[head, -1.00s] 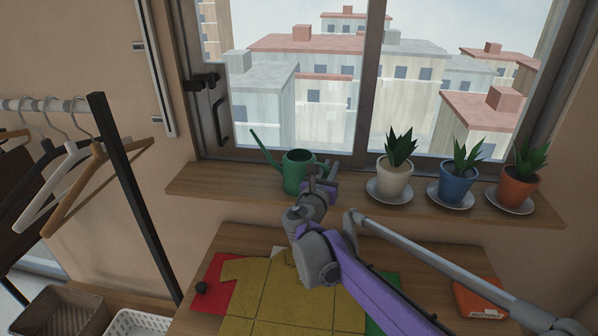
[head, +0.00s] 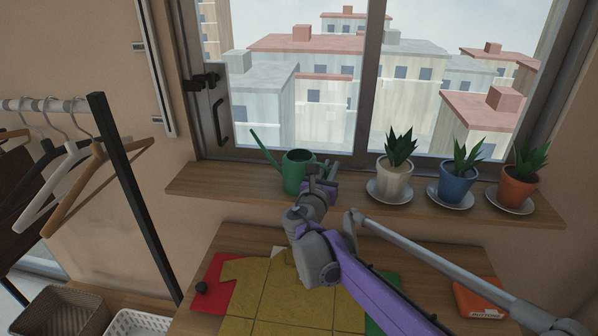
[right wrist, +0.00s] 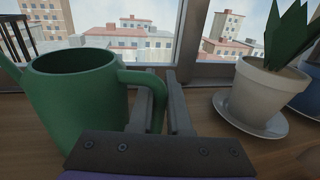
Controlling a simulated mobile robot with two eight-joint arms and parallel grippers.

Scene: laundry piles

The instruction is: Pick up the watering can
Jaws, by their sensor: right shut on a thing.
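The green watering can (head: 296,172) stands upright on the wooden windowsill, its long spout pointing up to the left. In the right wrist view the can (right wrist: 75,105) fills the left side, with its handle at its right side. My right gripper (head: 326,172) is at the handle side of the can. In the right wrist view the right gripper (right wrist: 165,105) has its fingers around the can's handle and is shut on it. My left gripper is not in view.
White, blue and orange pots (head: 395,180) (head: 458,187) (head: 519,185) with plants stand on saucers to the right along the sill (head: 230,184). Folded yellow cloth (head: 290,300) lies on the table below. A clothes rack (head: 130,190) with hangers stands left.

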